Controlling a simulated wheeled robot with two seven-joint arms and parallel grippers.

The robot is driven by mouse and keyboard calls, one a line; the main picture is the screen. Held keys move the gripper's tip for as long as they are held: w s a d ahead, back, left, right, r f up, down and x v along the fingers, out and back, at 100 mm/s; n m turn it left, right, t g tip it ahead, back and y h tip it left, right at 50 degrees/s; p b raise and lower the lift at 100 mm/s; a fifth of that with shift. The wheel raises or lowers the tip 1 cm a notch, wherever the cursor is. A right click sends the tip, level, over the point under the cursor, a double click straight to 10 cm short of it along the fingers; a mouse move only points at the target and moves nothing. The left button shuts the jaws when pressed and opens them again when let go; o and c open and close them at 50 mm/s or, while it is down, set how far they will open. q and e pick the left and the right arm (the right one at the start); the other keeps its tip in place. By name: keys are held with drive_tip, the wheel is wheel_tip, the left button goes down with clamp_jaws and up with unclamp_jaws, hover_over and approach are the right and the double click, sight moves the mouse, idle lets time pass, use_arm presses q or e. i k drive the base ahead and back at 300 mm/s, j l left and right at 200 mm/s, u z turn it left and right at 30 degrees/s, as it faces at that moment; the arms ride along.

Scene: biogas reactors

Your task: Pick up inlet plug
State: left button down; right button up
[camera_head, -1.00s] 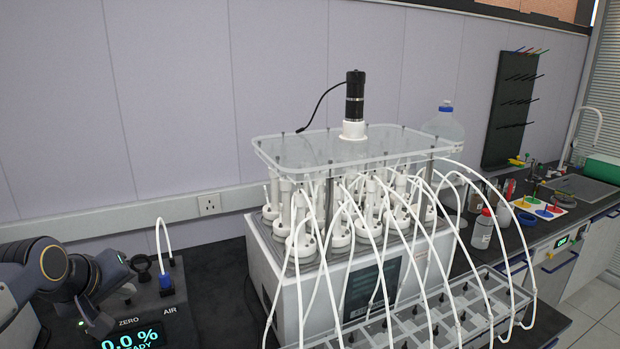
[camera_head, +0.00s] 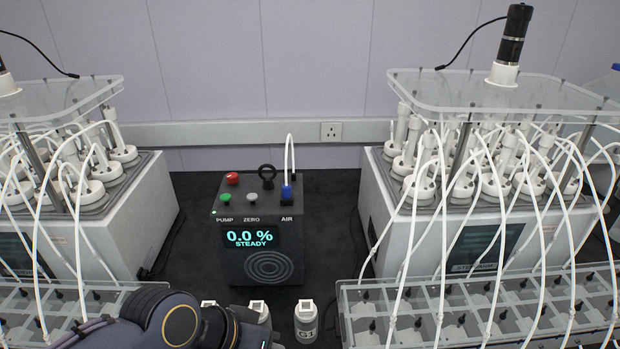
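My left arm comes in along the bottom edge, in front of the analyser. The end of that arm (camera_head: 245,333) is cut off by the frame edge, and its fingertips do not show. My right gripper is not in view.
A black ring (camera_head: 267,172) stands beside the plug. White-capped bottles, one (camera_head: 306,319) marked G1, stand in front of the analyser. Reactor units (camera_head: 372,205) (camera_head: 150,215) with white tubes flank it. A clear rack (camera_head: 350,300) stands front right. Dark bench shows between the analyser and both units.

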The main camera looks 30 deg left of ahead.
sight(285, 188)
drive_tip(key=j+u, duration=0.1)
drive_tip(key=u, duration=0.95)
